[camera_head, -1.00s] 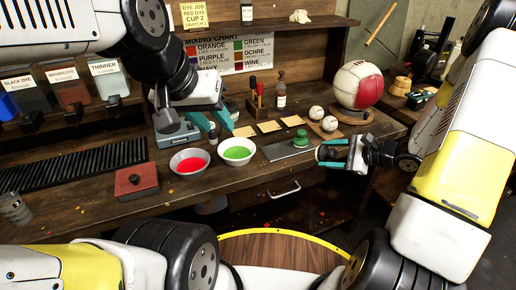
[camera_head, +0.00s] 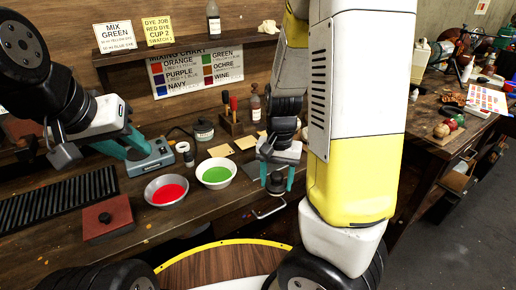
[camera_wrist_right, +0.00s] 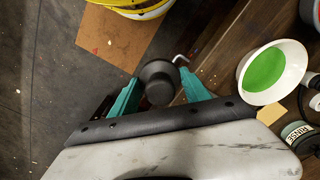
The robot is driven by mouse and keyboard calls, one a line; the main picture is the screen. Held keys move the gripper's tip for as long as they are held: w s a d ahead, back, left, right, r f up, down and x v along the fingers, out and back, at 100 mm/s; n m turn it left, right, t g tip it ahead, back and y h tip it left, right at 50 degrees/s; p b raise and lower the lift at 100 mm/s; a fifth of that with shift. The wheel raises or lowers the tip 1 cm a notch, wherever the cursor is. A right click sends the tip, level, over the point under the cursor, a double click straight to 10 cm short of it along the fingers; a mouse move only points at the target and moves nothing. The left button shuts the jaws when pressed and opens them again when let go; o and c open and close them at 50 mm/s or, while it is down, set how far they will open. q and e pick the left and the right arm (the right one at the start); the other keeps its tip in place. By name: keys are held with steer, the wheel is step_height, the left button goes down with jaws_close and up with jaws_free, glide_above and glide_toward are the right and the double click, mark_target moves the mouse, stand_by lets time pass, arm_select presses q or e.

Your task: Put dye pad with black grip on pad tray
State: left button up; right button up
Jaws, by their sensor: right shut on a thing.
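My right gripper (camera_head: 277,178) is shut on the dye pad with black grip (camera_head: 276,186). In the right wrist view the round black grip (camera_wrist_right: 158,82) sits between the two teal fingers (camera_wrist_right: 160,95). The pad's underside is hidden. The grey pad tray (camera_head: 251,171) lies on the bench just behind and left of the right gripper, which covers part of it. The pad looks held in front of the tray, near the bench's front edge. My left gripper (camera_head: 130,146) is at the left by a teal-grey device; its finger gap is unclear.
Bowls of red dye (camera_head: 167,190) and green dye (camera_head: 216,173) stand left of the tray.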

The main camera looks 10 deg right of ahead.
glide_above(258, 168)
steer(key=shift+f, duration=0.7)
step_height(258, 168, down, 4)
steer(key=shift+r, duration=0.25)
steer(key=o, duration=1.2)
